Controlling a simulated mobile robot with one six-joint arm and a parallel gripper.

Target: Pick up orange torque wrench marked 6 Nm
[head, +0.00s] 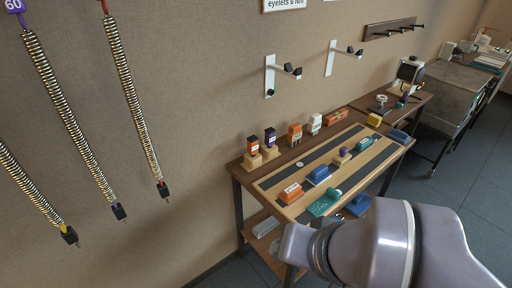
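I cannot read a 6 Nm mark on any tool, so which thing is the orange torque wrench is not certain. An orange-banded tool with a dark top (253,145) stands upright in a wooden block at the left end of the workbench. A similar purple tool (270,138) stands upright in its own block just right of it. Other orange things on the bench are an upright orange piece (295,133), a long orange box (335,118) and an orange piece with a white label (291,193). My arm crosses the lower right, in front of the bench; my gripper's fingers are not visible.
The wooden workbench (246,172) stands along the wall and has a lower shelf. Blue, teal and yellow items lie on it. Coiled springs (135,90) hang at left, and wall brackets (270,75) stick out above. A grey cart (452,85) stands at right, with open floor before it.

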